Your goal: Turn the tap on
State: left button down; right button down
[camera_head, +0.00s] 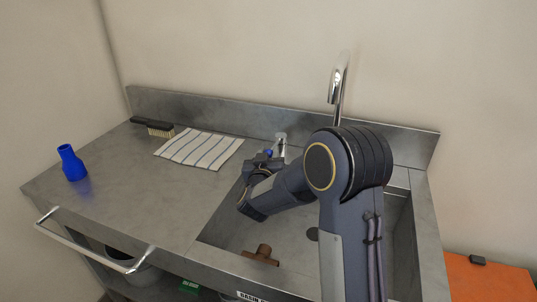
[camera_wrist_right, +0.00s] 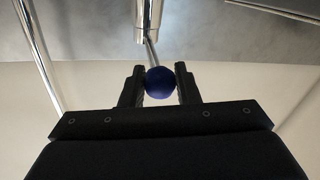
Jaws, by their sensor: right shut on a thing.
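The tap's chrome spout (camera_head: 337,82) rises behind the sink at the back of the steel counter. The tap's lever body (camera_head: 281,138) stands at the sink's back edge, left of the spout. A blue ball knob (camera_wrist_right: 160,82) sits on the end of the thin metal lever (camera_wrist_right: 151,52), which joins the chrome tap body (camera_wrist_right: 147,20). My right gripper (camera_wrist_right: 160,88) is shut on the blue knob, one finger on each side. In the head view my right gripper (camera_head: 266,158) is at the knob, and my arm hides part of the sink. My left gripper is not in view.
The sink (camera_head: 222,228) holds a brown pipe tee (camera_head: 262,254). A striped cloth (camera_head: 199,149), a brush (camera_head: 153,126) and a blue reducer fitting (camera_head: 72,163) lie or stand on the counter at left. A metal rail (camera_head: 92,252) runs along the front. An orange surface (camera_head: 490,282) is at right.

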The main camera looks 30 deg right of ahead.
jog(key=w+m+g+h+p, duration=0.1)
jog(key=w+a+m+g+h+p, duration=0.1)
jog(key=m+g+h+p, duration=0.1)
jog(key=shift+w+a+g+h, duration=0.3)
jog(key=shift+w+a, duration=0.05)
jog(key=shift+w, duration=0.05)
jog(key=c, duration=1.1)
grip_release()
jog(key=shift+c, duration=0.2)
jog(key=v, duration=0.8)
jog(key=shift+c, duration=0.2)
